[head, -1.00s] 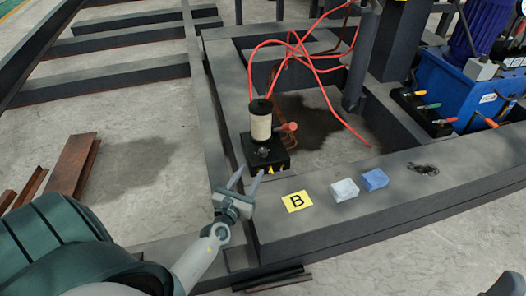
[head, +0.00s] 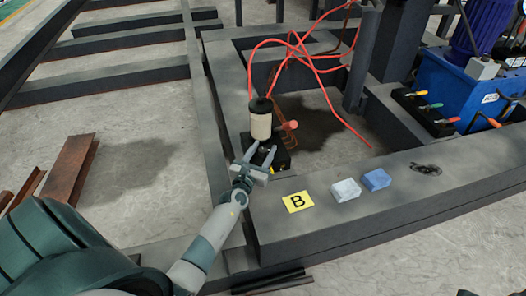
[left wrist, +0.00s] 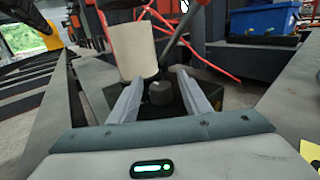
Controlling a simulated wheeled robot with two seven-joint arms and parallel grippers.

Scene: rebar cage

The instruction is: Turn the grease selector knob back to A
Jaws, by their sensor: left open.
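The grease selector is a black block (head: 283,162) on the grey frame, with a cream cylinder (head: 261,125) standing at its back. In the left wrist view its dark round knob (left wrist: 160,92) sits between my fingers. My left gripper (head: 262,150) is open, with one finger on each side of the knob; I cannot tell whether they touch it. In the head view the fingers hide most of the knob, and its pointer setting is not readable. A yellow plate marked B (head: 298,201) lies on the beam in front. No A mark is visible. My right gripper is not in view.
A white block (head: 346,190) and a blue block (head: 376,179) lie on the beam to the right. Red hoses (head: 330,62) loop behind the cylinder. A blue machine (head: 465,90) stands at the far right. Rusty steel lies on the floor at left.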

